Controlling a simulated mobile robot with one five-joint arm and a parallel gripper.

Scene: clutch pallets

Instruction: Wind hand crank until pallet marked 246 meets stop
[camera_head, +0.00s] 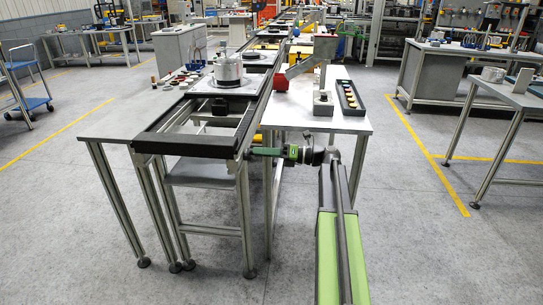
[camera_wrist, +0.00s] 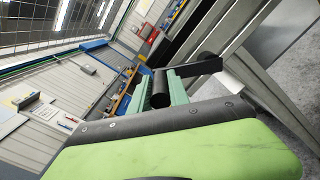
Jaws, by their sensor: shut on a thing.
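My gripper (camera_head: 256,152) is at the right side of the conveyor's near end. In the wrist view its green fingers (camera_wrist: 161,92) are shut on the black crank handle (camera_wrist: 159,82). The dark crank arm (camera_wrist: 196,68) runs from the handle to the conveyor frame. A pallet (camera_head: 222,89) carrying a silver clutch housing (camera_head: 228,69) sits on the conveyor, back from the near end. Another pallet (camera_head: 259,58) is behind it. No number is readable on either. A black crossbar (camera_head: 180,143) closes the near end of the conveyor; I cannot tell whether it is the stop.
A white side table (camera_head: 345,124) on the right holds a grey stand (camera_head: 323,102) and a dark parts tray (camera_head: 350,98). A left table (camera_head: 125,120) holds small round parts. A bench (camera_head: 500,92) stands far right. The floor between is clear.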

